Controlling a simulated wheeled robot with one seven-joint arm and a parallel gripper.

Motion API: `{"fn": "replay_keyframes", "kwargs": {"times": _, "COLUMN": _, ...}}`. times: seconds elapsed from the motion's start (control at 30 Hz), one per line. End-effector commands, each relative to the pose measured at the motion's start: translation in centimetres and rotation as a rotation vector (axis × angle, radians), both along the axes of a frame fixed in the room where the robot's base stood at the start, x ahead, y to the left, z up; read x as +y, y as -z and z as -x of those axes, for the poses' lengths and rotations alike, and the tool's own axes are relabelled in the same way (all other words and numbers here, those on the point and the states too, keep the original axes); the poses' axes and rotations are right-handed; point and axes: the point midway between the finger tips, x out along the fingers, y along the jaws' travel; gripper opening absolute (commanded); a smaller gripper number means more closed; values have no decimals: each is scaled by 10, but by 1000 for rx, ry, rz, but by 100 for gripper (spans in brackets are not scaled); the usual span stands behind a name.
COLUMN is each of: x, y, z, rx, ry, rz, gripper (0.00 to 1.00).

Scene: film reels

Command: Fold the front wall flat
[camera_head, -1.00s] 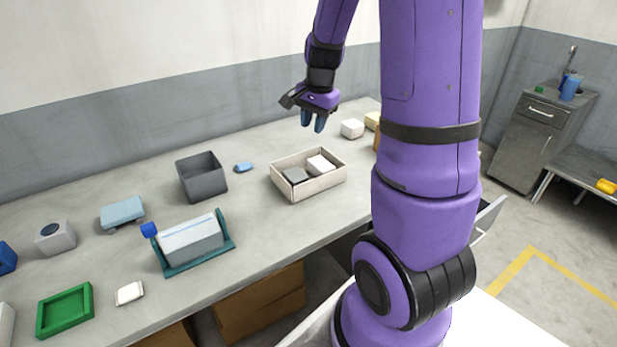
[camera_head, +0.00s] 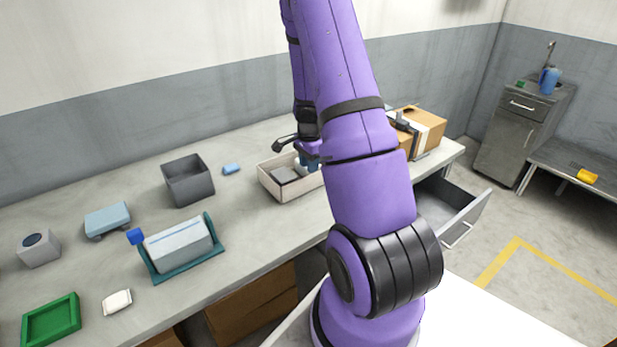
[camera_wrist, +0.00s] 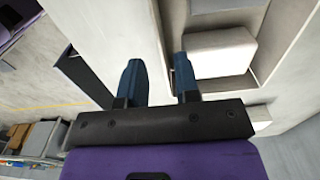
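A cream open box (camera_head: 277,192) stands on the workbench with a grey block (camera_head: 285,174) and a white block inside. Its front wall is upright where it shows; my arm hides the box's right end. My gripper (camera_head: 309,163) is down at the box's right part, partly behind my arm. In the wrist view my gripper (camera_wrist: 159,82) has its two blue fingers apart, with the pale wall (camera_wrist: 172,25) of the box appearing between them. The white block (camera_wrist: 220,52) lies inside the box, right of the right finger. I cannot tell whether either finger touches the wall.
A dark grey bin (camera_head: 188,182) and a small blue piece (camera_head: 231,169) stand left of the box. A teal stand with a pale block (camera_head: 180,245) is at the front left. A brown carton (camera_head: 428,130) is at the right end. An open drawer (camera_head: 450,205) sticks out below the bench.

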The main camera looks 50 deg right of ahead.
Motion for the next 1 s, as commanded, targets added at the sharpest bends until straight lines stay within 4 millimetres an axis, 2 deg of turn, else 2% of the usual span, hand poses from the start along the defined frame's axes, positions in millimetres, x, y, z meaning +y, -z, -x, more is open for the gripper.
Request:
{"fn": "replay_keyframes", "kwargs": {"times": 0.1, "x": 0, "y": 21, "z": 1, "rx": 2, "ry": 1, "rz": -3, "gripper": 30}}
{"fn": "replay_keyframes", "kwargs": {"times": 0.3, "x": 0, "y": 45, "z": 0, "rx": 1, "ry": 0, "rz": 0, "gripper": 30}}
{"fn": "replay_keyframes", "kwargs": {"times": 0.5, "x": 0, "y": 53, "z": 0, "rx": -1, "ry": -1, "rz": 1, "gripper": 30}}
{"fn": "replay_keyframes", "kwargs": {"times": 0.73, "x": 0, "y": 53, "z": 0, "rx": -1, "ry": -1, "rz": 1, "gripper": 30}}
{"fn": "replay_keyframes", "kwargs": {"times": 0.77, "x": 0, "y": 53, "z": 0, "rx": -1, "ry": -1, "rz": 1, "gripper": 25}}
{"fn": "replay_keyframes", "kwargs": {"times": 0.87, "x": 0, "y": 53, "z": 0, "rx": -1, "ry": -1, "rz": 1, "gripper": 2}}
{"fn": "replay_keyframes", "kwargs": {"times": 1.0, "x": 0, "y": 53, "z": 0, "rx": -1, "ry": -1, "rz": 0, "gripper": 0}}
